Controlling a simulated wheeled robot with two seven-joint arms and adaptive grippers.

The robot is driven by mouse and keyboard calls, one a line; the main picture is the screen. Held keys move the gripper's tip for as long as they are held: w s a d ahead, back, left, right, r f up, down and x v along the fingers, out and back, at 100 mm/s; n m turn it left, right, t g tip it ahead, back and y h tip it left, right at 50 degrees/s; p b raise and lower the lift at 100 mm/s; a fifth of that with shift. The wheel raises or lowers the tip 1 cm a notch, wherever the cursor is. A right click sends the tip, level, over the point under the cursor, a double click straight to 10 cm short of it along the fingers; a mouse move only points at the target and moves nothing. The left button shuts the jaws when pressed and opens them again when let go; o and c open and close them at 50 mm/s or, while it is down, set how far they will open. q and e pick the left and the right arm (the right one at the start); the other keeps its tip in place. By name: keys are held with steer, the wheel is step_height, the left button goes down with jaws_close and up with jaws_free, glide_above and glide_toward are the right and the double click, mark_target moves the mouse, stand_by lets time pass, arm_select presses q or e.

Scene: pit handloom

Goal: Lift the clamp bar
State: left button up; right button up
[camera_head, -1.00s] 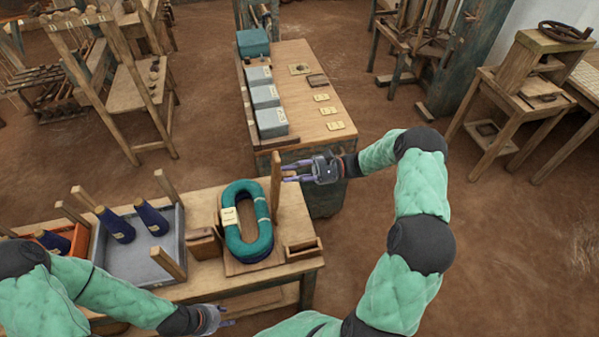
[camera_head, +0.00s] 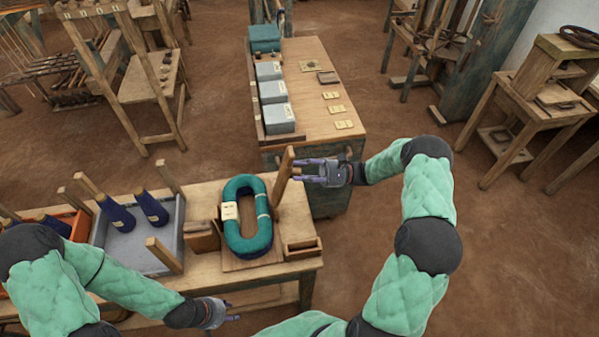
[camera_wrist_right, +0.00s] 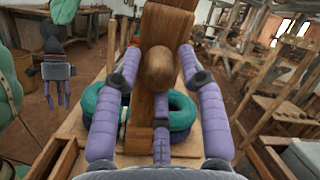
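The clamp bar (camera_head: 284,174) is a wooden bar standing at the right end of the near table, beside the teal ring-shaped coil (camera_head: 247,222). It leans, with its top to the right. My right gripper (camera_head: 298,176) reaches it from the right. In the right wrist view the bar (camera_wrist_right: 168,25) and its rounded wooden knob (camera_wrist_right: 160,69) sit between the fingers, and the fingertips close against the bar's sides. My left gripper (camera_head: 230,310) is empty in front of the near table, its fingers apart; it also shows in the right wrist view (camera_wrist_right: 57,98).
The near table also holds a grey tray (camera_head: 130,258) with dark blue cones and a small wooden box (camera_head: 302,247). Behind it, a cabinet table (camera_head: 325,75) carries grey boxes and paper tags.

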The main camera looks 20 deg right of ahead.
stand_by(0.3)
steer(key=v, duration=1.2)
stand_by(0.3)
